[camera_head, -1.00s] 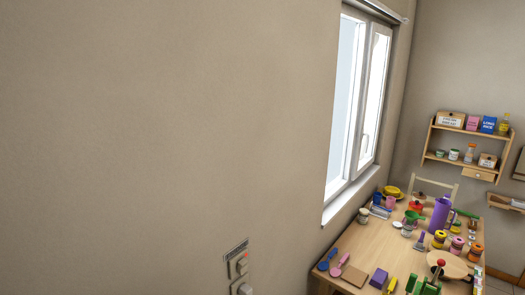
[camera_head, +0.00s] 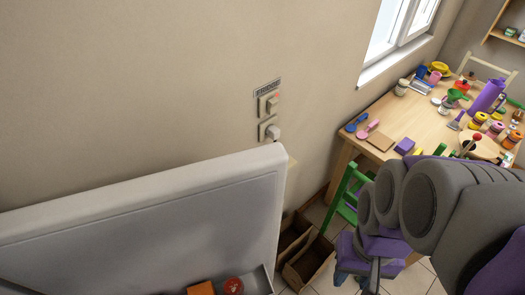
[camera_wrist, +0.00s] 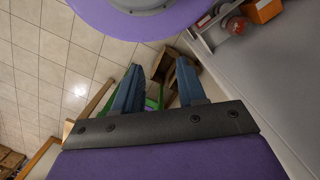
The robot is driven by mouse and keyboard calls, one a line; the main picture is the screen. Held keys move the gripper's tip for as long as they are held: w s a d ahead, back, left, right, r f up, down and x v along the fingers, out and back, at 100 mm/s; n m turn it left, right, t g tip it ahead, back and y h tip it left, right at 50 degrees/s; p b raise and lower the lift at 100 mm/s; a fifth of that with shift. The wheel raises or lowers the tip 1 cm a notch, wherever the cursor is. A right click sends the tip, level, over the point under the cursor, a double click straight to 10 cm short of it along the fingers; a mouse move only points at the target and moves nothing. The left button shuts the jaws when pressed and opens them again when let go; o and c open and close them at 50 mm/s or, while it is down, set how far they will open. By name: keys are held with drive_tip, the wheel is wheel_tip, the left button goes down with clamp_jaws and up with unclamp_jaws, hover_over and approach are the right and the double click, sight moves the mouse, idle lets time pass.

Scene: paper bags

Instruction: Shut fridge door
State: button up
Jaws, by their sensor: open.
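The fridge door (camera_head: 150,215) stands open at the lower left of the head view, its pale inner side showing. Its shelf holds an orange box (camera_head: 201,288) and a red item (camera_head: 233,286). In the wrist view the door (camera_wrist: 262,85) is a grey panel on the right, with the orange box (camera_wrist: 262,10) and red item (camera_wrist: 236,25) at the top. My gripper (camera_head: 358,272) hangs to the right of the door in the head view, apart from it. In the wrist view my gripper (camera_wrist: 158,85) is open, with nothing between its fingers.
Brown open containers (camera_head: 310,262) stand on the tiled floor between door and gripper. A green chair (camera_head: 345,195) is behind my arm. A wooden table (camera_head: 400,120) full of toys and dishes stands to the right. Wall switches (camera_head: 268,116) are above the door.

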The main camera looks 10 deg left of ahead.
drive_tip(key=w+a+r+m+p, duration=0.1)
drive_tip(key=w+a+m+p, duration=0.1)
drive_tip(key=w+a, duration=0.35)
drive_tip(key=w+a+r+m+g+y+p, duration=0.1)
drive_tip(key=w+a+r, duration=0.1)
drive_tip(key=w, duration=0.7)
drive_tip(key=w+a+r+m+p, duration=0.1)
drive_tip(key=w+a+m+p, duration=0.15)
drive_tip(key=w, duration=0.45)
drive_tip(key=w+a+f+g+y, duration=0.1)
drive_tip(key=w+a+f, duration=0.1)
drive_tip(key=w+a, duration=0.55)
drive_tip(key=s+x, duration=0.1)
drive_tip(key=x, duration=1.7)
drive_tip(key=shift+s+a+r+b, duration=0.3)
drive_tip(key=shift+a+b, duration=0.05)
drive_tip(key=shift+a, duration=0.05)
drive_tip(key=shift+c, duration=0.3)
clamp_jaws()
